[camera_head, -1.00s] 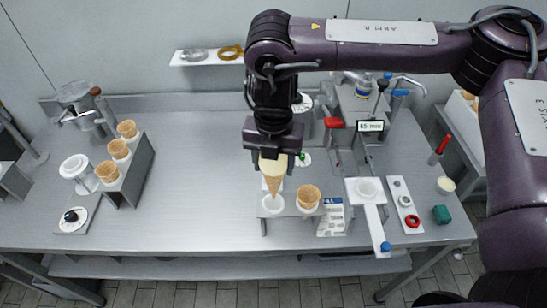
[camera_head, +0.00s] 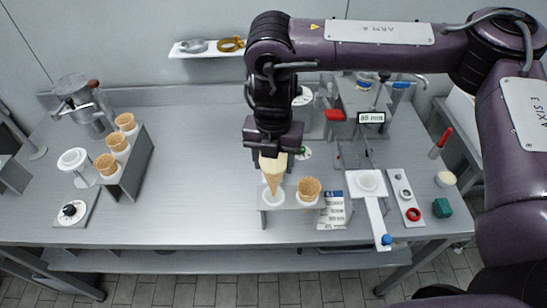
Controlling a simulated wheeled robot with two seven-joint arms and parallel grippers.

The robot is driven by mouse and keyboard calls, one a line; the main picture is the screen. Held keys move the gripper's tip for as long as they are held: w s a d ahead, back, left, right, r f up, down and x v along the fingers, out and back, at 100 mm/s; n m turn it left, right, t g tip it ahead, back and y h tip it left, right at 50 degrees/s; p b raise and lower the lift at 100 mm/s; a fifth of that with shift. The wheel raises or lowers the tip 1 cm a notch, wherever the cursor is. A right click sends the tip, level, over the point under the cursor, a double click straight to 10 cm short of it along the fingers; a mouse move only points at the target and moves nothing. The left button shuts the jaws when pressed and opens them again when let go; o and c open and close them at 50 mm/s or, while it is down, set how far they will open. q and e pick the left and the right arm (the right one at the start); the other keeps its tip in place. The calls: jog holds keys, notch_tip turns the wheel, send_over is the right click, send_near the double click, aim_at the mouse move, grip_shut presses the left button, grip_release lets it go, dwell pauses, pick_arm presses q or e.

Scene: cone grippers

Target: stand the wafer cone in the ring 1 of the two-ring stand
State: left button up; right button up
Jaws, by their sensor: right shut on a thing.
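A tan wafer cone (camera_head: 273,174) hangs point down from my right gripper (camera_head: 273,152), which is shut on it. The tip is over or inside the left white ring (camera_head: 273,196) of the two-ring stand (camera_head: 292,206); the view does not show how deep. The cone looks roughly upright. The stand's other ring holds a second wafer cone (camera_head: 309,189). Which ring is numbered 1 cannot be read. My left gripper is not in view.
A rack (camera_head: 131,178) with several cones stands at the left. The table's middle left is clear.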

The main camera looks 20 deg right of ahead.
aim_at(274, 185)
jog(key=shift+p, duration=0.3)
dwell(0.5)
dwell(0.4)
jog(key=shift+f+b, duration=3.05)
jog(key=shift+f, duration=1.65)
jog(key=o, duration=0.8)
jog(key=shift+c, duration=0.2)
jog(key=shift+r, duration=3.95)
